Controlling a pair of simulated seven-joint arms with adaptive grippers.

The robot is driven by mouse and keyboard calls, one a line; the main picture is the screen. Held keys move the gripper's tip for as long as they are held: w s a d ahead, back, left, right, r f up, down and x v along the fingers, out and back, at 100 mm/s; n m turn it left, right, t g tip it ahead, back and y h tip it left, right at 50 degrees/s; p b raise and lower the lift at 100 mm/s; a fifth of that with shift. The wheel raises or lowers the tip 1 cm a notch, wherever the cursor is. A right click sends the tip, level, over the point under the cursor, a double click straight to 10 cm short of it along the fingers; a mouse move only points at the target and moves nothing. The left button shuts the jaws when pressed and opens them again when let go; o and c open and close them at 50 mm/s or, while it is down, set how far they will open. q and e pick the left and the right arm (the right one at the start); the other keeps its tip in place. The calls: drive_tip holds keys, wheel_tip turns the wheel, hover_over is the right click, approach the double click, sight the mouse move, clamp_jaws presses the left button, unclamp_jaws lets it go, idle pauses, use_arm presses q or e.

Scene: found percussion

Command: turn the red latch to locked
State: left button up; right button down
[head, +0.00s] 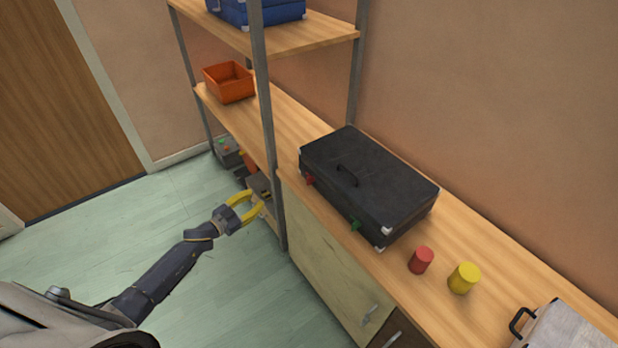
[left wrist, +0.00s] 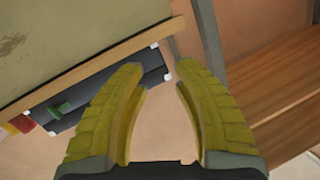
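The red latch (head: 310,181) is on the front side of a black case (head: 372,178), near its left corner. The case lies shut on the wooden counter. A green latch (head: 355,225) is on the same side, nearer the right corner; it also shows in the left wrist view (left wrist: 60,109). My left gripper (head: 254,204), with yellow fingers, is open and empty, left of the case and in front of the shelf post. In the left wrist view its fingers (left wrist: 160,75) are apart, and the red latch cannot be made out. My right gripper is not in view.
A grey shelf post (head: 266,130) stands between my left gripper and the case. A red cylinder (head: 421,260) and a yellow cylinder (head: 464,278) stand right of the case. An orange bin (head: 229,82) sits on the shelf. The floor at left is clear.

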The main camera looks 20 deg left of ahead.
sight(309, 177)
use_arm(q)
drive_tip(key=s+d+r+g+h, duration=0.1)
drive_tip(key=s+d+r+h, duration=0.1)
drive_tip(key=d+r+h, duration=0.35)
drive_tip(key=shift+n+y, duration=0.3)
drive_tip(key=shift+y, duration=0.25)
drive_tip(key=x, duration=1.8)
drive_tip(key=shift+s+d, duration=0.2)
drive_tip(key=shift+o, duration=0.2)
clamp_jaws()
